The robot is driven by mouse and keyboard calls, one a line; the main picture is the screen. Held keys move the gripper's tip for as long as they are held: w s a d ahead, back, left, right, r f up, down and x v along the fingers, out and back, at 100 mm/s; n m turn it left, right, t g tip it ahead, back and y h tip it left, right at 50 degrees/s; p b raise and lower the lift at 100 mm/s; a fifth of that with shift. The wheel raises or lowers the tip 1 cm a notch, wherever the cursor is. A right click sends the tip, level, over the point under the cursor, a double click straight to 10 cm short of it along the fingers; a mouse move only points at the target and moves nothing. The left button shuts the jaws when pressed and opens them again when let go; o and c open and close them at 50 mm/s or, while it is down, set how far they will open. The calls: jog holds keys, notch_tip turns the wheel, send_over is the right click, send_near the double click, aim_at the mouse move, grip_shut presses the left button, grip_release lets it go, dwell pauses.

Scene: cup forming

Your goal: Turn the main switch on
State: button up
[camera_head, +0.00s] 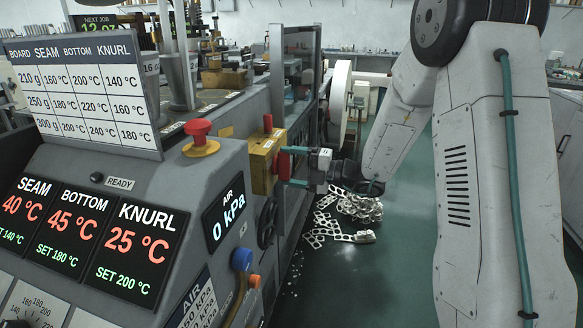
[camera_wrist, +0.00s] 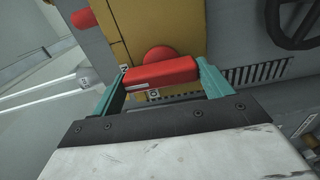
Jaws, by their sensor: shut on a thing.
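The main switch is a yellow box (camera_head: 262,153) on the side of the grey machine, with a red handle (camera_head: 284,164) on its face. My gripper (camera_head: 288,167) reaches it from the right. In the wrist view, the red handle (camera_wrist: 165,73) lies between the teal fingers of my gripper (camera_wrist: 163,79), slightly tilted, with a finger at each end. A round red hub (camera_wrist: 160,54) shows behind it on the yellow box (camera_wrist: 188,28). A small "0" tag (camera_wrist: 153,94) shows just below the handle; another small tag by the left finger is partly hidden.
A red mushroom button (camera_head: 198,128) on a yellow base sits on the console. The AIR display (camera_head: 227,212) reads 0 kPa; SEAM, BOTTOM and KNURL read 40, 45 and 25 °C. A black handwheel (camera_head: 267,222) is below the switch. Punched scrap (camera_head: 355,207) lies on the green floor.

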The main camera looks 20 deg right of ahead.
jog(key=shift+s+f, duration=0.1)
jog(key=o, duration=1)
jog(key=v, duration=0.8)
